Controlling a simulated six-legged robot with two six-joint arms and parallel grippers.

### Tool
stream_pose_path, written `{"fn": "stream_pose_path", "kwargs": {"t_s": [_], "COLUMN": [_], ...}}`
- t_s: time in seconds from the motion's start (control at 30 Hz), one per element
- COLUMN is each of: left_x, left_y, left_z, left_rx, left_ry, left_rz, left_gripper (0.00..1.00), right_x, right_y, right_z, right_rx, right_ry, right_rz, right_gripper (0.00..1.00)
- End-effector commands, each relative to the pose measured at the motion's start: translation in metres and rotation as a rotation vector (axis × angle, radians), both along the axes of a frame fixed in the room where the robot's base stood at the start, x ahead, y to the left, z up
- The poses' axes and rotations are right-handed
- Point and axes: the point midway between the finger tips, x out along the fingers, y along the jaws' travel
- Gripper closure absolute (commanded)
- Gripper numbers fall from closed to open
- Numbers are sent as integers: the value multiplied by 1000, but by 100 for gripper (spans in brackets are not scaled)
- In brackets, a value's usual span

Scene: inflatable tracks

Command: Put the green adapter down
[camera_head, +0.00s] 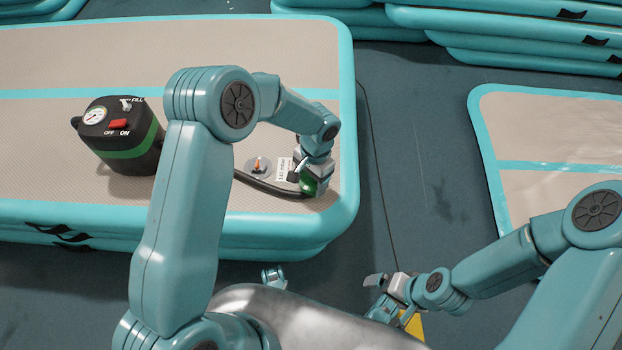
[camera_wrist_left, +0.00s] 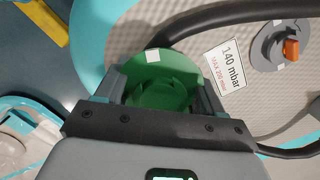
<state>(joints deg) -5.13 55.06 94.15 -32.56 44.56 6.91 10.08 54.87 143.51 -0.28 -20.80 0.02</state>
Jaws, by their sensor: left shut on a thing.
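The green adapter (camera_head: 308,186) is in my left gripper (camera_head: 313,184), over the front right corner of the large inflatable track (camera_head: 240,200). In the left wrist view the adapter (camera_wrist_left: 165,82) sits between the two grey fingers (camera_wrist_left: 162,95), which are shut on it. A black hose (camera_head: 265,187) runs from the adapter towards the black pump (camera_head: 125,140). I cannot tell whether the adapter touches the track. My right gripper (camera_head: 378,296) is open and empty over the floor.
A round valve with an orange part (camera_head: 258,167) and a white "140 mbar" label (camera_head: 284,168) lie on the track, left of the adapter. Another track (camera_head: 550,130) lies at the right, and stacked tracks (camera_head: 500,25) stand behind. A yellow thing (camera_head: 413,325) shows below my right gripper.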

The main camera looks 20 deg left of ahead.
Motion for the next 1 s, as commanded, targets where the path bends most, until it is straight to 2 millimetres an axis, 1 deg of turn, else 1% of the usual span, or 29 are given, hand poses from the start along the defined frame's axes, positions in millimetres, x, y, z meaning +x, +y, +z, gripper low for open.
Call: {"fn": "stream_pose_path", "kwargs": {"t_s": [0.17,0.2,0.27,0.53,0.67,0.77,0.9,1.0], "left_x": [0,0,0,0,1,3,7,9], "left_y": [0,0,0,0,0,-2,-3,-5], "left_z": [-4,-4,-3,-2,8,27,62,84], "left_rx": [0,0,0,0,0,0,0,0], "left_ry": [1,1,1,1,-1,-2,-3,-2], "left_rz": [0,0,0,0,0,0,0,0], "left_gripper": [63,26,6,6,6,6,6,6], "right_x": [0,0,0,0,0,0,0,0], "right_y": [0,0,0,0,0,0,0,0], "right_z": [-4,-3,-2,-2,4,12,24,30], "right_rx": [0,0,0,0,0,0,0,0], "right_ry": [-1,-1,-1,-1,0,0,0,0], "right_rz": [-1,-1,-1,-1,0,0,0,0], "right_gripper": [0,0,0,0,0,0,0,0]}}
